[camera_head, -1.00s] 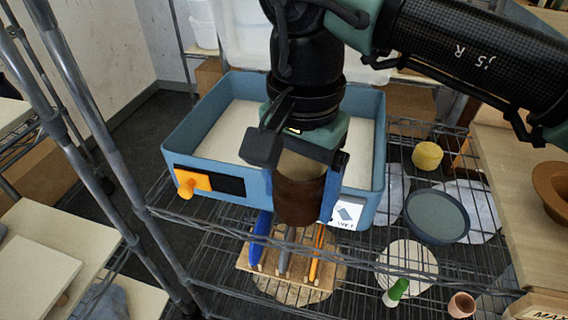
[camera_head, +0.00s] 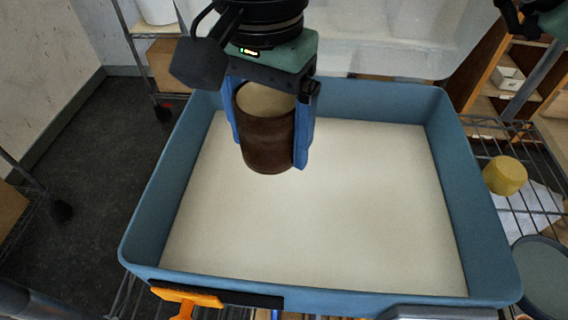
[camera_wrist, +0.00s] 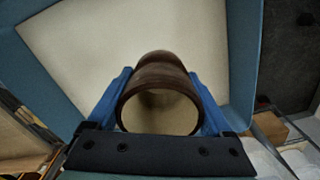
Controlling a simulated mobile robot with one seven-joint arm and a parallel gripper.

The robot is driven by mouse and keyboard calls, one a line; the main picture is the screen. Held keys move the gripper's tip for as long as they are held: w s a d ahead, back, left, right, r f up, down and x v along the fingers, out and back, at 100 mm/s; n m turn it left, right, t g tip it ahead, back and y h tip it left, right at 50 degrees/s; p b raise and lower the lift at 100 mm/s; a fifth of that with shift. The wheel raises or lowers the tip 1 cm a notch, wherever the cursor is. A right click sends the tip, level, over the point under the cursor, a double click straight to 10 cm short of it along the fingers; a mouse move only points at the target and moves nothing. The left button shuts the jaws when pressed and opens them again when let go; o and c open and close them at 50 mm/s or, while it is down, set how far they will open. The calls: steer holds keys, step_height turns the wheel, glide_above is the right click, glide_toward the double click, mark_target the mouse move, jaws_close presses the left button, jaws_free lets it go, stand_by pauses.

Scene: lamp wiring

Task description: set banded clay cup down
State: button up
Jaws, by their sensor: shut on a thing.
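The banded clay cup (camera_head: 267,133) is dark brown with a tan inside. It is upright between the two blue fingers of my gripper (camera_head: 270,125), which is shut on its sides. In the head view the cup appears over the back left part of a blue bin (camera_head: 484,230) with a pale, flat floor (camera_head: 330,220). I cannot tell whether the cup's base touches that floor. In the wrist view I look into the open mouth of the cup (camera_wrist: 160,108), with a finger of my gripper (camera_wrist: 160,95) on either side.
The bin's walls rise around the pale floor, which is otherwise empty. A yellow lump (camera_head: 505,175) and a grey-blue dish (camera_head: 545,275) lie on the wire shelf to the right. A translucent container (camera_head: 400,40) stands behind.

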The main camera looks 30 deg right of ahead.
mark_target(268, 114)
steer(key=f, duration=0.4)
steer(key=shift+s+b, duration=0.25)
steer(key=shift+b, duration=0.1)
steer(key=shift+w+f+b, duration=0.1)
steer(key=shift+f+b, duration=0.35)
steer(key=shift+f, duration=1.9)
steer(key=shift+f, duration=0.1)
steer(key=o, duration=1.4)
step_height(268, 114, up, 12)
steer(key=shift+r+p, duration=0.15)
steer(key=shift+p, duration=1.05)
